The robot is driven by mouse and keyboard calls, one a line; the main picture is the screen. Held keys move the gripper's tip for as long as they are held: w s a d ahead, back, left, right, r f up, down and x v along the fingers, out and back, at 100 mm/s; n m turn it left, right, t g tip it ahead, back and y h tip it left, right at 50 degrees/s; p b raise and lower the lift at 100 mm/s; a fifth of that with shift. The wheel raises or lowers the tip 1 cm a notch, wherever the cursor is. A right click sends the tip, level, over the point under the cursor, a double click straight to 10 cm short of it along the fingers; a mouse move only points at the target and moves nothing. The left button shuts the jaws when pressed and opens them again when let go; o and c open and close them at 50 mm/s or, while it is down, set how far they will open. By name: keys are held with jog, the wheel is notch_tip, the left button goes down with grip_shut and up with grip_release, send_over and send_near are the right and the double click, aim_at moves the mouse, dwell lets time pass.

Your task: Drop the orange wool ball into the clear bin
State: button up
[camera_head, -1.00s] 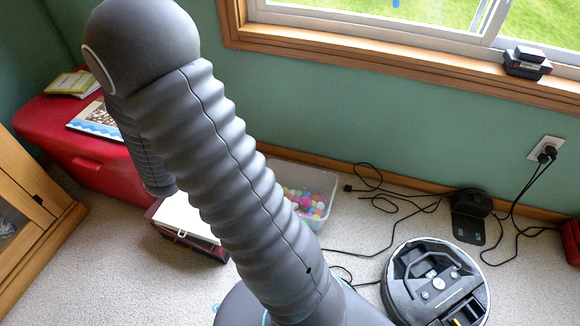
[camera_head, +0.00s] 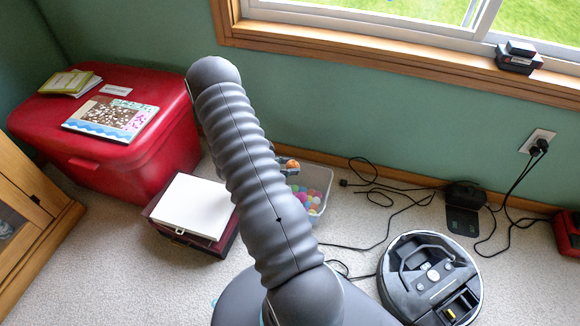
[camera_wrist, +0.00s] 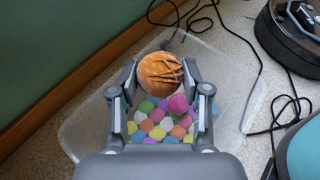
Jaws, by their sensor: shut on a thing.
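My gripper (camera_wrist: 160,88) is shut on the orange wool ball (camera_wrist: 160,72) in the wrist view. The ball sits between the fingertips, above the clear bin (camera_wrist: 92,112). The bin holds several colourful balls (camera_wrist: 158,125) that show below the orange ball. In the head view my arm hides part of the clear bin (camera_head: 322,212), which stands on the carpet by the wall. The orange wool ball (camera_head: 293,164) and a bit of my gripper (camera_head: 289,168) show at the bin's far left, beside my arm.
A red chest (camera_head: 165,140) with books on top stands at the left. A dark box with a white lid (camera_head: 190,205) is left of the bin. A robot vacuum (camera_head: 430,278) and loose black cables (camera_head: 385,222) lie on the carpet to the right.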

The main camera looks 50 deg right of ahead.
jog(key=shift+s+f, duration=0.25)
jog(key=shift+f, duration=0.15)
jog(key=shift+f+b, duration=1.6)
jog(key=shift+f, duration=1.15)
jog(key=o, duration=0.9)
jog(key=v, duration=1.2)
jog(key=shift+w+d+r, duration=0.1)
jog(key=shift+d+r, duration=0.05)
